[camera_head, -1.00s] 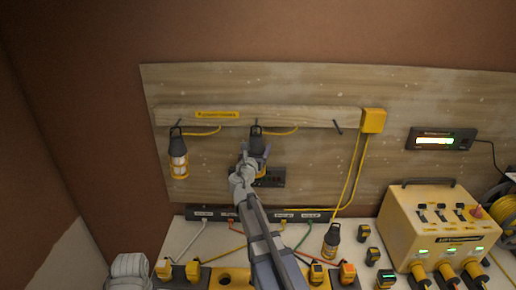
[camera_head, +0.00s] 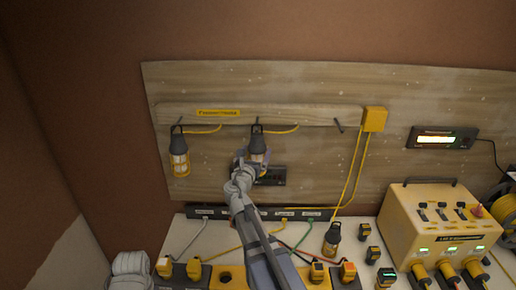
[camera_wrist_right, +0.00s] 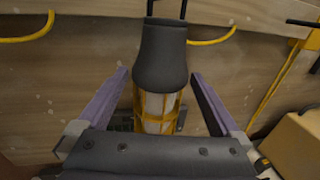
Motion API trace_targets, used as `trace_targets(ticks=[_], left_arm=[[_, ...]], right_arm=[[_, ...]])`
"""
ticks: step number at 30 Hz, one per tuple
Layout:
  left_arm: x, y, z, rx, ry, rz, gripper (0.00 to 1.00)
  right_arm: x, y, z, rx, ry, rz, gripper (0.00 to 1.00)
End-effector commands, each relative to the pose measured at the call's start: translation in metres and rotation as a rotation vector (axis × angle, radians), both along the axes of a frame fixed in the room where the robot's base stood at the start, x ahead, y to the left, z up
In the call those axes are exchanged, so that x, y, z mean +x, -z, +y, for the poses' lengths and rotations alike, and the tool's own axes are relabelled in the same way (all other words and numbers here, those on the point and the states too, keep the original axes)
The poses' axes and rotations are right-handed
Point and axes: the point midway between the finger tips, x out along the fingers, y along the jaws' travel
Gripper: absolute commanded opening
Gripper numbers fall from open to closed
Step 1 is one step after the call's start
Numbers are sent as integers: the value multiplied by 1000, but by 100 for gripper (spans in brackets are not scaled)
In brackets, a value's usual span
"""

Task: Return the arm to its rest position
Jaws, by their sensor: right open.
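My right gripper (camera_head: 252,160) is at the middle lantern (camera_head: 257,146), which hangs upright from a peg on the wall rail. The right wrist view shows the open jaws (camera_wrist_right: 158,74) with one finger on each side of this lantern (camera_wrist_right: 160,62), a gap showing beside each. The lantern has a dark grey top and a yellow cage around a pale body; its lower part is partly hidden by my gripper. My right arm reaches up from the bottom of the head view. My left gripper is not in view.
Another lantern (camera_head: 179,158) hangs on the left peg; the right peg (camera_head: 338,125) is empty. A third lantern (camera_head: 332,238) stands on the bench. A yellow power box (camera_head: 432,228) stands at the right. Cables and several small yellow-black devices lie around my forearm.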

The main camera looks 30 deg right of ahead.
Motion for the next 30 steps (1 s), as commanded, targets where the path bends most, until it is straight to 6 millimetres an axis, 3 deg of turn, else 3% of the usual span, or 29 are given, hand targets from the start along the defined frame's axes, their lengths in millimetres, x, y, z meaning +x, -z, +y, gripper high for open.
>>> trace_targets(ticks=[1, 6, 17, 23, 30], left_arm=[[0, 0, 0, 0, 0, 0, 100], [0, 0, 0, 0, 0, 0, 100], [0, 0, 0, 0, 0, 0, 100], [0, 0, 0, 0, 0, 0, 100], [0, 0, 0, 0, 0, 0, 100]], right_arm=[[-10, 0, 8, 0, -2, 0, 100], [-22, 0, 20, 0, -1, 0, 100], [-21, 0, 20, 0, 1, 0, 100], [-13, 0, 13, 0, 2, 0, 100], [10, 0, -8, 0, 2, 0, 100]])
